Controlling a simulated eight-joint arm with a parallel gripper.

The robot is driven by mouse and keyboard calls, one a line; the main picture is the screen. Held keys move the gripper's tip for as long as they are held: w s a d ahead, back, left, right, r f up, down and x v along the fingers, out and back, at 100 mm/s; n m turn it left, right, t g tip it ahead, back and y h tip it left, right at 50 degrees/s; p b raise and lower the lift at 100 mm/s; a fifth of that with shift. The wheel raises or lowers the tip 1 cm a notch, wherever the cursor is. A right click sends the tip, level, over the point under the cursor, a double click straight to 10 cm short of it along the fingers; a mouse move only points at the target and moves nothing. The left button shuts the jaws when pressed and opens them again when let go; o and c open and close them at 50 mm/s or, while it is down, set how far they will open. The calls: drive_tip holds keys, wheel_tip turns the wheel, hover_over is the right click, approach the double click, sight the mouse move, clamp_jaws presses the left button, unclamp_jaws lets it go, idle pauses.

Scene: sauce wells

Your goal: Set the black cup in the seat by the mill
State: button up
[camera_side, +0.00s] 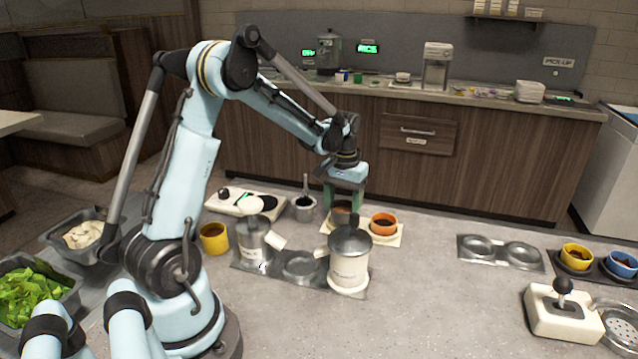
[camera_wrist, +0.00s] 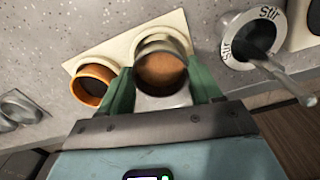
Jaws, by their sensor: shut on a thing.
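My gripper (camera_side: 343,207) is shut on a cup (camera_wrist: 160,92) whose walls look grey rather than black; brown sauce shows inside. In the wrist view the green fingers (camera_wrist: 162,88) press on its two sides. The cup is at the cream plate (camera_side: 396,240), left of the orange cup (camera_side: 384,223) in the side view; I cannot tell whether it touches the plate. No thing is clearly a mill. A white box with a black ball-topped lever (camera_side: 562,312) stands at the front right. A two-seat steel plate (camera_side: 500,251) has both seats empty.
A stir pot (camera_side: 303,208) with a spoon stands left of the held cup. Yellow (camera_side: 577,257) and blue (camera_side: 622,264) cups sit far right. The middle counter is clear.

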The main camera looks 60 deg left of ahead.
wheel_tip(320, 180, up, 8)
drive_tip(key=s+d+m, duration=0.2)
drive_tip(key=s+d, duration=0.2)
drive_tip(key=s, duration=0.2)
drive_tip(key=s+d+f+m, duration=0.3)
drive_tip(key=s+d, duration=0.2)
drive_tip(key=s, duration=0.4)
drive_tip(key=shift+s+f, duration=0.1)
drive_tip(key=shift+f, duration=2.8)
drive_tip(key=shift+a+f, duration=0.1)
drive_tip(key=shift+f, duration=0.35)
drive_tip(key=o, duration=1.2)
drive_tip(key=shift+c, duration=0.2)
wheel_tip(320, 180, up, 8)
